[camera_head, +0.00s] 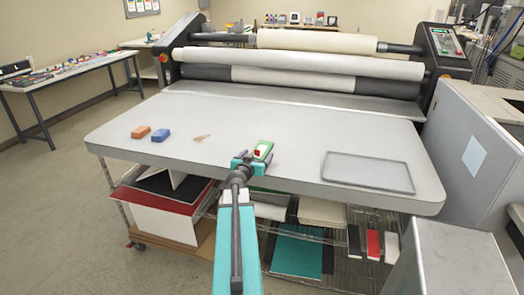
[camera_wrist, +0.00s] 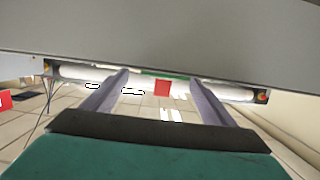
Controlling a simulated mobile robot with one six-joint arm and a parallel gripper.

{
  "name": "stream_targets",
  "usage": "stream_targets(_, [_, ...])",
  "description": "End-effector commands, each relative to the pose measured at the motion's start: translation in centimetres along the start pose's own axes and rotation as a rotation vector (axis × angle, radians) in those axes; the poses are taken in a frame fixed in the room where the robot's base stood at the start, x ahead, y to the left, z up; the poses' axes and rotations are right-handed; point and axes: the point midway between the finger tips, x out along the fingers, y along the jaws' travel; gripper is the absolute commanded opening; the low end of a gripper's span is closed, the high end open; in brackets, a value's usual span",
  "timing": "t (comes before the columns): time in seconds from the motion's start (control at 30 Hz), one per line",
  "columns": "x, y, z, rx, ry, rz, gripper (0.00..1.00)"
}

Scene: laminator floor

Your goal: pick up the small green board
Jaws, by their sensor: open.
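The small green board (camera_head: 264,146) lies near the front middle of the grey table (camera_head: 300,125), with a red patch and a pale patch on it. My gripper (camera_head: 254,159) is at the board's near end, its fingers open. In the wrist view, a thin green strip of the board (camera_wrist: 168,74) and a red square show between the two open fingers (camera_wrist: 160,84). I cannot tell whether the fingers touch the board. My gripper hides part of its near end.
An orange block (camera_head: 141,131), a blue block (camera_head: 160,135) and a small brownish scrap (camera_head: 201,138) lie to the left. A shallow grey tray (camera_head: 367,184) sits to the right. The laminator rollers (camera_head: 330,67) stand behind. The table between board and tray is clear.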

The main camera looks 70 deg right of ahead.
Motion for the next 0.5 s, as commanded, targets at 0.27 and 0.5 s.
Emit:
stream_targets(0.27, [2.2,0.2,-0.2,0.000,-0.001,0.003,0.79])
stream_targets(0.5, [4.1,0.3,-0.1,0.001,-0.001,0.005,0.79])
